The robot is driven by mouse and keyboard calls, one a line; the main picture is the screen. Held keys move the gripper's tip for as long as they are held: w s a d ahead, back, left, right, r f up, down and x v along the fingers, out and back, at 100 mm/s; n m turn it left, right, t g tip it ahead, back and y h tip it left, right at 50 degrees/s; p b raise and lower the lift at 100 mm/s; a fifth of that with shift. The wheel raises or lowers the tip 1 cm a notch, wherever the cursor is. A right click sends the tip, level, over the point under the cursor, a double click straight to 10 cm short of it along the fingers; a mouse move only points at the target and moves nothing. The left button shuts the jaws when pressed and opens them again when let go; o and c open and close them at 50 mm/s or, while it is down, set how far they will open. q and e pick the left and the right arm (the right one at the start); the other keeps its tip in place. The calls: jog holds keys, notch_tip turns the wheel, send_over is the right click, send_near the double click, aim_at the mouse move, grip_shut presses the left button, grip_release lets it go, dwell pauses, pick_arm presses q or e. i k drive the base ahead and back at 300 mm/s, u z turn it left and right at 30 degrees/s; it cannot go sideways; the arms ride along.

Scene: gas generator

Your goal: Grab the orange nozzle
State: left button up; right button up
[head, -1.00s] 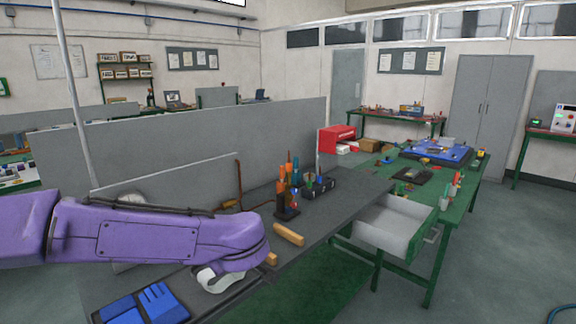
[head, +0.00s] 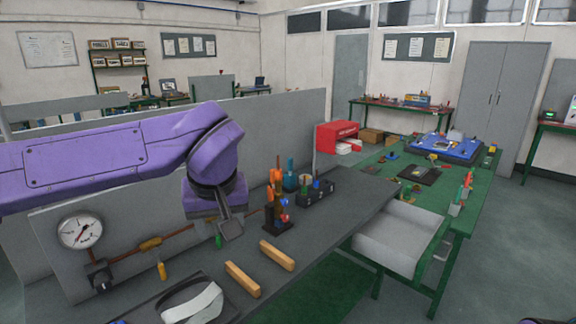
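A small upright yellow-orange piece (head: 161,271) stands on the dark bench below a copper pipe; it may be the orange nozzle, but it is too small to be sure. Orange-handled tools (head: 275,182) stand in a dark rack (head: 280,218) further right. My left gripper (head: 230,229) hangs at the end of the purple arm, pointing down above the bench, between the yellow-orange piece and the rack. It appears apart from both. Its finger opening cannot be made out. My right gripper is out of view.
A pressure gauge (head: 81,231) and copper pipe (head: 190,236) are at the left. Two wooden blocks (head: 277,255) and a white strap (head: 192,303) lie on the bench (head: 330,220). A grey panel (head: 285,130) stands behind. A green table (head: 470,205) is at right.

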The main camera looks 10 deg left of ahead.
aim_at(278, 172)
jog(key=i, duration=1.4)
jog(key=u, duration=0.05)
